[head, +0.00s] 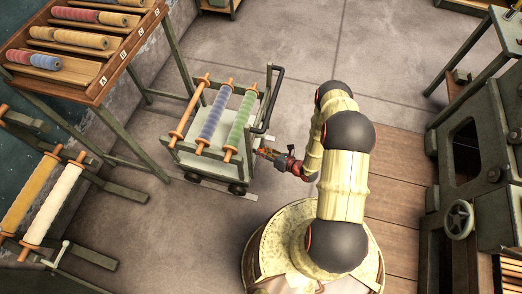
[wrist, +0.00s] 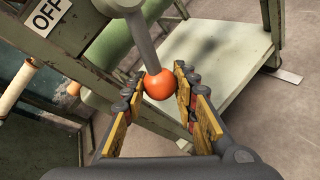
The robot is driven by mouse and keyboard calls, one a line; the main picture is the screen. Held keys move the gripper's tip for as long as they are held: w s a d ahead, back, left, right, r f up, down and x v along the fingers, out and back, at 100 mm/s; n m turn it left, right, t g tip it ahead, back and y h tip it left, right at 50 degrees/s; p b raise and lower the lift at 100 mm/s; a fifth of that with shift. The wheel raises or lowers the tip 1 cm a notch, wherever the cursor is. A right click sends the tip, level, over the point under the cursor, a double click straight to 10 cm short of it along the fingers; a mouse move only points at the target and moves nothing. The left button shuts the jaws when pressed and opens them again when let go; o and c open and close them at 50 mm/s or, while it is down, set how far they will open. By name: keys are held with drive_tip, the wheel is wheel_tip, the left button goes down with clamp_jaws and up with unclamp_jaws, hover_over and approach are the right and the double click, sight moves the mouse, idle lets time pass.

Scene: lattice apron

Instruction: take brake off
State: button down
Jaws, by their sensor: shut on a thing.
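The brake lever shows in the wrist view as a grey rod with an orange ball knob (wrist: 158,84) at its end. My gripper (wrist: 165,85) has its two yellow-padded fingers on either side of the knob, shut on it. An "OFF" label (wrist: 47,14) is on the green frame at the upper left of the wrist view, left of the rod. In the head view my gripper (head: 268,153) is at the right side of the cart (head: 205,165); the knob is too small to make out there.
The cart carries orange-ended rolls, one blue (head: 214,115) and one green (head: 240,118), and has a dark push handle (head: 275,95). A slanted rack of rolls (head: 110,60) stands at the upper left. A machine with a handwheel (head: 459,219) stands at the right. Floor beyond the cart is clear.

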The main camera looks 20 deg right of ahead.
drive_tip(key=c, duration=1.4)
unclamp_jaws()
